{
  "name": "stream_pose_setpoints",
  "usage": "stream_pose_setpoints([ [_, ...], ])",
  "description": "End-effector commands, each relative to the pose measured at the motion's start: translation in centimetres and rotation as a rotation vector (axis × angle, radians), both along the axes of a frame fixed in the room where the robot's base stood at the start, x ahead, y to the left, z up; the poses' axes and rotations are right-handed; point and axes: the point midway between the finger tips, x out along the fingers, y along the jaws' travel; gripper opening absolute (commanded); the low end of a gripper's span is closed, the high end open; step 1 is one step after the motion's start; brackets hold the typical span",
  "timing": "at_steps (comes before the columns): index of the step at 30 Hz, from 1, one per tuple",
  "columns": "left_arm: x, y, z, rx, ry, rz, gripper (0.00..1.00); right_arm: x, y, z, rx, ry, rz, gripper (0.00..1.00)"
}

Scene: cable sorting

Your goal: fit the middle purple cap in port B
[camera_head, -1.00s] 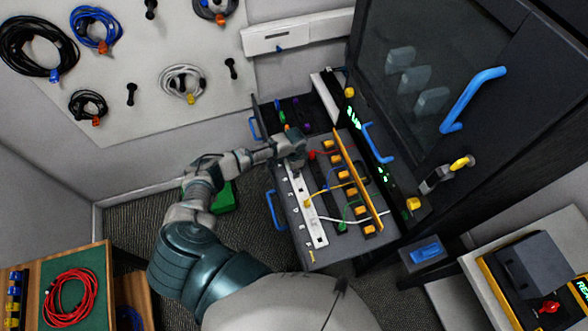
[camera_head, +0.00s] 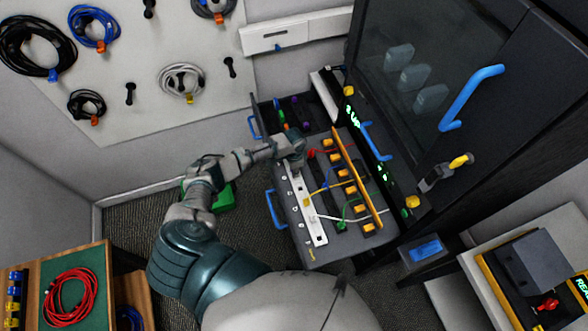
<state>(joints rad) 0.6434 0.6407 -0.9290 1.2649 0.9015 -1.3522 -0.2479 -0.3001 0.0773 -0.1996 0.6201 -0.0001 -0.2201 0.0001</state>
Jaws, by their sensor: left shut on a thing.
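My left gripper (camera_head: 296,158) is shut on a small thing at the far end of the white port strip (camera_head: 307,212). The fingers hide what they hold, so its colour does not show. The port letters on the strip are too small to read, and the strip's far end is partly covered by the gripper. Behind the gripper, a dark tray (camera_head: 268,112) holds small coloured caps. One purple cap (camera_head: 295,99) is toward its back and another purple cap (camera_head: 306,126) is nearer the front, with a gap between them. My right gripper is not in view.
A pulled-out drawer (camera_head: 290,250) carries the strip, coloured cables and a yellow rail (camera_head: 358,180) with orange plugs. A dark cabinet (camera_head: 470,150) with blue handles stands close on the right. A green box (camera_head: 222,197) is on the floor beneath my arm.

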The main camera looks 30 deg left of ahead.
Motion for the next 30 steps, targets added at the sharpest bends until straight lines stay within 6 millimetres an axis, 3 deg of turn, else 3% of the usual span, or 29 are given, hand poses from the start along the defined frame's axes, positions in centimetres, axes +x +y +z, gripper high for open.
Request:
stream_pose_setpoints([
  [7,0.01,-0.01,0.0,0.0,0.0,0.0,0.06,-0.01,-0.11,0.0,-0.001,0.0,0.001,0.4],
  [8,0.0,0.0,0.0,0.0,0.0,0.0,0.26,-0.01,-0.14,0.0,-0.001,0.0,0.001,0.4],
  [11,0.01,-0.01,0.01,0.0,0.0,0.0,0.51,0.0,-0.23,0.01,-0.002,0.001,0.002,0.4],
  [18,0.0,0.0,0.01,0.0,0.0,0.0,0.56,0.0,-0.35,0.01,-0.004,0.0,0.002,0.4],
  [21,0.0,0.0,0.01,0.0,0.0,0.0,0.78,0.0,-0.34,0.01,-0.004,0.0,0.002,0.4],
  [30,0.0,0.0,0.03,0.0,0.0,0.0,0.78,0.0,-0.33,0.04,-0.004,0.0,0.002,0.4],
])
